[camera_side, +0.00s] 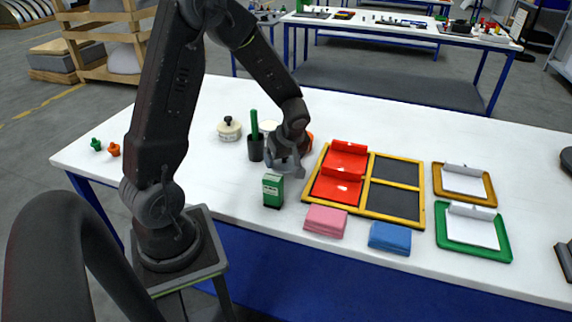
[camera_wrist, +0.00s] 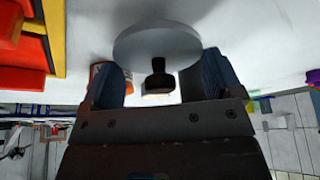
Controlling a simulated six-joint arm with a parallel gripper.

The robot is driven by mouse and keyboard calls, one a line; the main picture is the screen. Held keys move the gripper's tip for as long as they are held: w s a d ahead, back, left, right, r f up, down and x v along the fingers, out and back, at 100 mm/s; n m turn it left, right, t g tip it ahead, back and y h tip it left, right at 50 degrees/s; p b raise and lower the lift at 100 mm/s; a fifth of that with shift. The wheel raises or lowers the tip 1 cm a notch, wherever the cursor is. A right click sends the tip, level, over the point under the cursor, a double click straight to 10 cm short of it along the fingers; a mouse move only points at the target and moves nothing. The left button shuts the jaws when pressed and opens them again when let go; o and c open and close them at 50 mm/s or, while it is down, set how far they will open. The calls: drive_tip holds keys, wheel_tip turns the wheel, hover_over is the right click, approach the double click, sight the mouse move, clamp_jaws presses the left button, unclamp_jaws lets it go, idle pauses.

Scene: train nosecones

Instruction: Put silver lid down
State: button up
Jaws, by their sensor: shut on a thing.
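The silver lid (camera_wrist: 150,42) is a round grey disc with a black knob (camera_wrist: 158,80), seen close up in the wrist view. In the side view my gripper (camera_side: 287,168) is low over the white table, between the dark cup and the yellow-framed tray. The lid is hard to tell from the gripper there. I cannot tell whether it touches the table.
A dark cup with a green stick (camera_side: 255,148) and a green box (camera_side: 272,190) stand close by. An orange object (camera_side: 308,143) is partly hidden behind my gripper. A cream lidded pot (camera_side: 229,130) stands left. The yellow-framed tray (camera_side: 372,215) with red bins is right.

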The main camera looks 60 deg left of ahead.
sight(285, 162)
drive_tip(key=shift+f, duration=1.55)
drive_tip(key=o, duration=0.7)
drive_tip(key=shift+f, duration=0.1)
drive_tip(key=v, duration=1.2)
drive_tip(key=s+d+r+m+t+h, duration=0.1)
drive_tip(key=s+d+r+m+t, duration=0.1)
drive_tip(key=s+d+r+m, duration=0.2)
drive_tip(key=s+d+r+m+t+h, duration=0.1)
drive_tip(key=s+d+r+m+h, duration=0.1)
drive_tip(key=s+d+r+m, duration=0.2)
drive_tip(key=s+d+r+m+t+h, duration=0.1)
drive_tip(key=s+d+r+m, duration=0.3)
drive_tip(key=d+m, duration=0.4)
drive_tip(key=shift+s+d+r+m+t+h, duration=0.1)
drive_tip(key=shift+s+m+t+h, duration=0.2)
drive_tip(key=shift+m+t, duration=0.6)
